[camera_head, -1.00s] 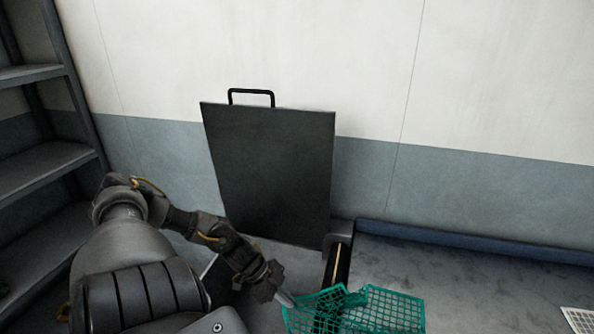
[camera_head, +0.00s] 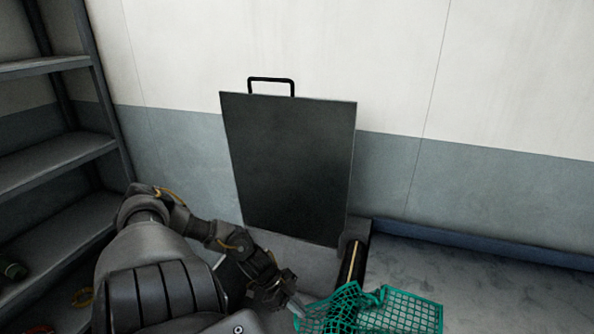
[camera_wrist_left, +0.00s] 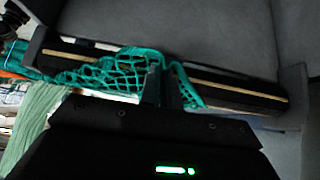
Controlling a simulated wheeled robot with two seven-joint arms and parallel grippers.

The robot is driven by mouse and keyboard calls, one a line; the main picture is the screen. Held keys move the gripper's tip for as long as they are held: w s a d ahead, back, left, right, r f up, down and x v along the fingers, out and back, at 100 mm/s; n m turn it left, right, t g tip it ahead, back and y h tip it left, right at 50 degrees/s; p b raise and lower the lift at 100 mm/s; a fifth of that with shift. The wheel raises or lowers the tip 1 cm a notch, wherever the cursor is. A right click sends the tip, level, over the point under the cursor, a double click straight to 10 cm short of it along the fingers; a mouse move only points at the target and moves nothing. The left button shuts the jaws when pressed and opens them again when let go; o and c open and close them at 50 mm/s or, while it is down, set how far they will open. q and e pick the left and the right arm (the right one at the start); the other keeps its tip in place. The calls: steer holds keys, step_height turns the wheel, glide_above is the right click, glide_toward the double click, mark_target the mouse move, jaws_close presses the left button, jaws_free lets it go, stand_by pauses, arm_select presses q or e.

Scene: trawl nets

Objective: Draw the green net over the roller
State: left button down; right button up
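The green net (camera_head: 405,312) is a teal mesh at the bottom of the head view, with a raised, bunched fold at its left part. The roller (camera_head: 352,262) is a dark bar with a pale yellow stripe; the net hides its near end. In the left wrist view, the roller (camera_wrist_left: 235,90) runs across the picture and the net (camera_wrist_left: 118,72) lies across its left and middle part. My left gripper (camera_head: 293,303) is at the net's left edge. In the wrist view its fingers (camera_wrist_left: 161,88) are close together with mesh gathered at them. My right gripper is not in view.
A dark upright panel (camera_head: 290,165) with a handle stands against the wall behind the roller. Grey shelves (camera_head: 55,150) stand at the left. The grey surface (camera_head: 460,280) right of the roller is clear. Other nets (camera_wrist_left: 35,115) show at the left in the wrist view.

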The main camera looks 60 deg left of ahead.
arm_select(q)
step_height(320, 180, down, 2)
steer(key=shift+f+b, duration=0.15)
steer(key=shift+b, duration=0.3)
steer(key=shift+c, duration=1.4)
jaws_free()
step_height(320, 180, up, 6)
steer(key=s+a+g+y+p, duration=0.1)
steer(key=g+y+p, duration=0.1)
steer(key=p, duration=0.6)
steer(key=shift+s+a+g+y, duration=0.2)
steer(key=shift+a+g+y, duration=0.2)
steer(key=shift+y, duration=0.4)
